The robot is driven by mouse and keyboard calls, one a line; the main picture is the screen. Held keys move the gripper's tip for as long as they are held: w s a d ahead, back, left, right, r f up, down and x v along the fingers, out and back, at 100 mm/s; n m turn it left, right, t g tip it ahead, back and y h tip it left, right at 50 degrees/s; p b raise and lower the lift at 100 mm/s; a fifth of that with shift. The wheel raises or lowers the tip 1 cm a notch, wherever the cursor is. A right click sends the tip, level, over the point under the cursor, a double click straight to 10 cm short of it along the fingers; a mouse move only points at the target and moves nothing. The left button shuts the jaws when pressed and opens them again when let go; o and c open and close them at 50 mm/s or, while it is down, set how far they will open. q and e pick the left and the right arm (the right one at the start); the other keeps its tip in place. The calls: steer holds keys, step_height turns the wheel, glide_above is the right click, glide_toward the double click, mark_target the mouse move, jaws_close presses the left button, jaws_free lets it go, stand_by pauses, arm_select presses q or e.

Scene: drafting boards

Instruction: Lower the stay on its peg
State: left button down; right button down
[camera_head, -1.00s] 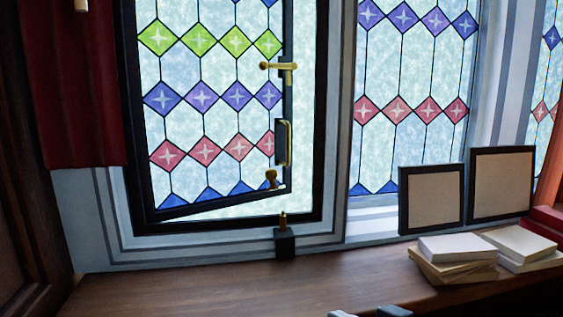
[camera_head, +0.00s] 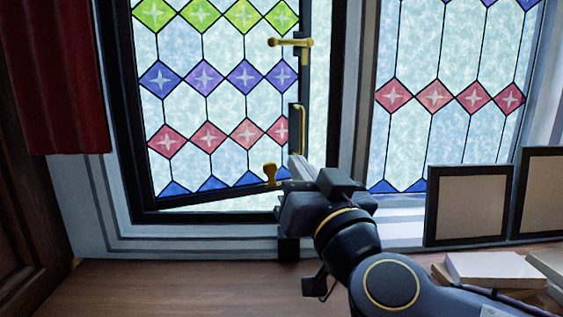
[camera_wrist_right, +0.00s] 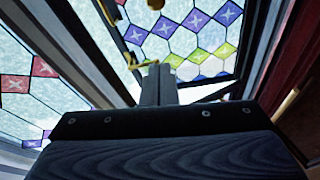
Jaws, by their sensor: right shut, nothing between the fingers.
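The leaded casement (camera_head: 147,205) stands slightly open, its bottom edge slanting away from the black frame. A small brass knob-ended piece (camera_head: 270,175), perhaps the stay's end, is at its lower right corner. A brass pull handle (camera_head: 300,130) and a brass latch (camera_head: 290,43) are above it. My right gripper (camera_head: 297,167) is shut and empty, just right of the brass piece, apart from it as far as I can tell. Its shut fingers (camera_wrist_right: 158,85) also show in the wrist view, near brass fittings. The peg is hidden behind my gripper; its black block (camera_head: 289,248) shows partly. My left gripper is out of view.
The wooden sill (camera_head: 180,285) is clear at left. Two dark-framed panels (camera_head: 430,205) lean at right, with stacked books (camera_head: 495,268) in front. A red curtain (camera_head: 55,90) hangs at left. A fixed stained window (camera_head: 450,130) is beside the casement.

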step_height(320, 180, up, 2)
steer(key=p, duration=0.1)
glide_above(278, 184)
step_height(278, 184, down, 3)
steer(key=shift+r+b, duration=0.2)
steer(key=shift+b, duration=0.25)
steer(key=shift+s+a+f, duration=0.1)
steer(key=shift+s+f, duration=0.05)
steer(key=shift+f, duration=0.3)
